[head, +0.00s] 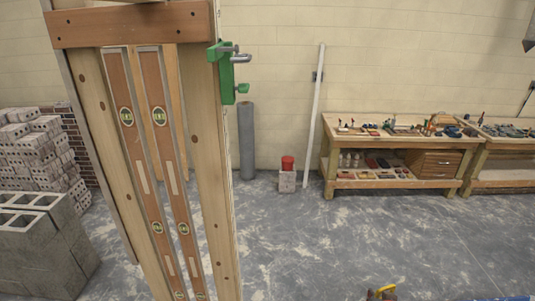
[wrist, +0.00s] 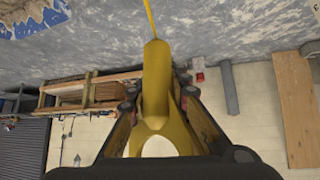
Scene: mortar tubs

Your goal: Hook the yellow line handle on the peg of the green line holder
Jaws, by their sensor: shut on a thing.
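The green line holder (head: 226,68) is fixed to the upper right side of a wooden post. A grey metal peg (head: 241,57) sticks out to its right near the top, and a green knob (head: 242,88) sits lower down. In the wrist view the yellow line handle (wrist: 155,80) is between the fingers of my gripper (wrist: 159,92), which is shut on it. A thin yellow line runs from the handle to the top edge of that view. The holder is not visible in the wrist view. My gripper is not clearly visible in the head view.
A wooden frame with spirit levels (head: 127,117) stands on the left, beside concrete blocks (head: 40,235). Workbenches (head: 400,142) with tools stand at the back right. A small yellow and red shape (head: 385,292) shows at the bottom edge. The middle floor (head: 300,240) is clear.

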